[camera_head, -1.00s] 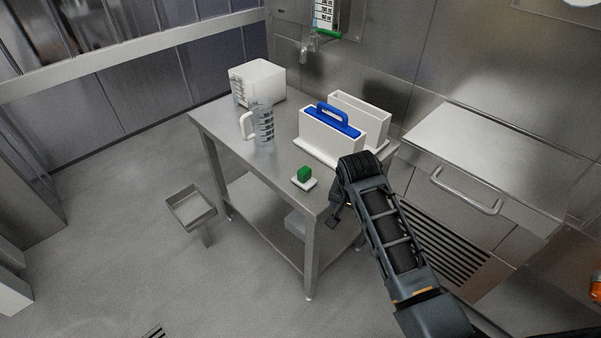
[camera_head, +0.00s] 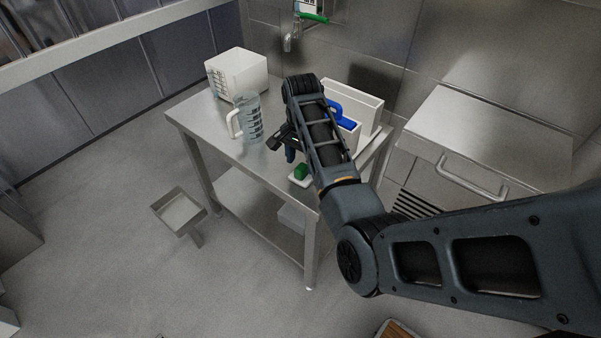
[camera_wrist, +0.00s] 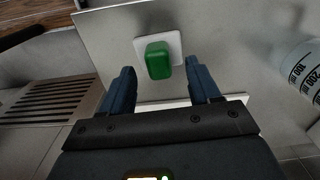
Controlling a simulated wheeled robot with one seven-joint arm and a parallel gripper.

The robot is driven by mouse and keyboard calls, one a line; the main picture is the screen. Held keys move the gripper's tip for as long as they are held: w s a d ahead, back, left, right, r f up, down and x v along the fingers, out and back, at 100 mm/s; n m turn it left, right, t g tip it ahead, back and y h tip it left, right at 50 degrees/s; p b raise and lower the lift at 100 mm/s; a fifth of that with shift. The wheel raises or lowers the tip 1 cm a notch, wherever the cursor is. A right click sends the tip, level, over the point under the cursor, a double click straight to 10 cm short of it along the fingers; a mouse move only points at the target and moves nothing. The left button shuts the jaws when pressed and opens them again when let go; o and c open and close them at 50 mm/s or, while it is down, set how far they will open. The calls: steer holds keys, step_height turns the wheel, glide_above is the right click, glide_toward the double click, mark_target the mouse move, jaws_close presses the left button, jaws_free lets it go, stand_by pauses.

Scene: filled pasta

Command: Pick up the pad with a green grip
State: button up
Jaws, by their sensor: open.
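The pad (camera_wrist: 175,42) is a small white square with a green block grip (camera_wrist: 158,60) on top. It lies on the steel table near its front corner. In the head view the pad (camera_head: 291,181) and its green grip (camera_head: 301,171) show just below my gripper, partly hidden by my arm. My gripper (camera_head: 283,150) is open and empty, above the table. In the wrist view the two blue fingers of my gripper (camera_wrist: 161,80) stand apart, with the green grip between and beyond their tips.
A clear measuring jug (camera_head: 248,118) stands left of my gripper. A white box (camera_head: 236,72) is behind it. White holders (camera_head: 352,104) with a blue-handled piece (camera_head: 335,108) stand close to the right, partly behind my arm. The steel table (camera_head: 208,116) has bare room at its left.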

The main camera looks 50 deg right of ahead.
mark_target(302, 167)
steer(key=shift+s+f, duration=0.1)
steer(key=shift+f, duration=1.6)
steer(key=c, duration=1)
